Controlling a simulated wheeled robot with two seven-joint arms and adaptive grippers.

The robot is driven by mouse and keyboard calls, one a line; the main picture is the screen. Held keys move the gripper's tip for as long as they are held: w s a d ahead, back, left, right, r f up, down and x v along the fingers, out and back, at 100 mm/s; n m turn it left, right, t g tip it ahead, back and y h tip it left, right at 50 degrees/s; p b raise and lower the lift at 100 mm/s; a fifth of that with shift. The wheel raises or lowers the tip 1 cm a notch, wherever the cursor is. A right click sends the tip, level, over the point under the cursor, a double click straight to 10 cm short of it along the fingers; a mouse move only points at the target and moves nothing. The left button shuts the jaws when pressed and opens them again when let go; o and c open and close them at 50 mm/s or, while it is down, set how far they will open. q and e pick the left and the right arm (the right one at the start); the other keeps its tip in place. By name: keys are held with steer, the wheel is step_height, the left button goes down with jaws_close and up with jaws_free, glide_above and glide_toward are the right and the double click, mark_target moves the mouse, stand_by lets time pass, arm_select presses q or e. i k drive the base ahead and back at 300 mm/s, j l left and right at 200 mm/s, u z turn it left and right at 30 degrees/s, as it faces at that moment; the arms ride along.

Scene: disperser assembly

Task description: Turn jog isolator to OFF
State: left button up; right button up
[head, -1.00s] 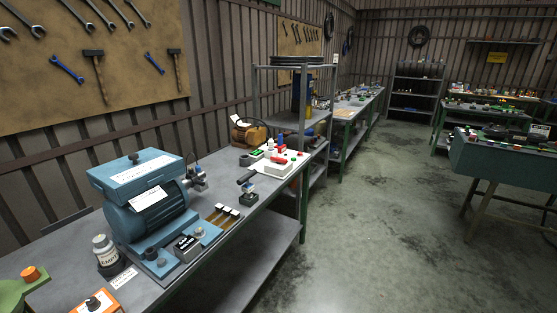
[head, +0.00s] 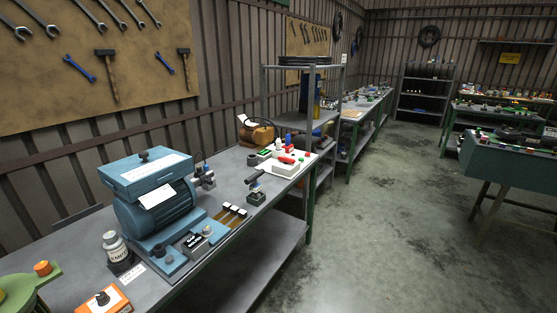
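Neither of my grippers is in view. No label that I can read says jog isolator, so I cannot tell which control it is. An orange-and-white box with a dark knob (head: 103,300) sits at the bottom edge, partly cut off. A white box with a red handle (head: 288,165) stands at the far end of the near bench. A dark device with a black lever (head: 256,195) stands nearer on that bench. The settings of these controls are too small to read.
A blue motor unit (head: 150,205) stands on the grey bench (head: 215,265), with a white bottle labelled EMPTY (head: 115,246) beside it. A green part with an orange knob (head: 42,268) is at the left edge. The floor (head: 375,220) right of the bench is clear.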

mark_target(287, 160)
steer(key=i+l+u, duration=0.5)
steer(key=i+l, duration=0.25)
steer(key=i+l+u, duration=0.25)
steer(key=i+l, duration=0.15)
steer(key=i+l+u, duration=0.25)
steer(key=l, duration=0.4)
steer(key=i+l+u, duration=0.25)
steer(key=l, duration=0.35)
steer(key=i+l+u, duration=0.25)
steer(key=l, duration=0.4)
steer(key=i+l+u, duration=0.25)
steer(key=l, duration=0.4)
steer(key=l+u, duration=0.25)
steer(key=l, duration=0.4)
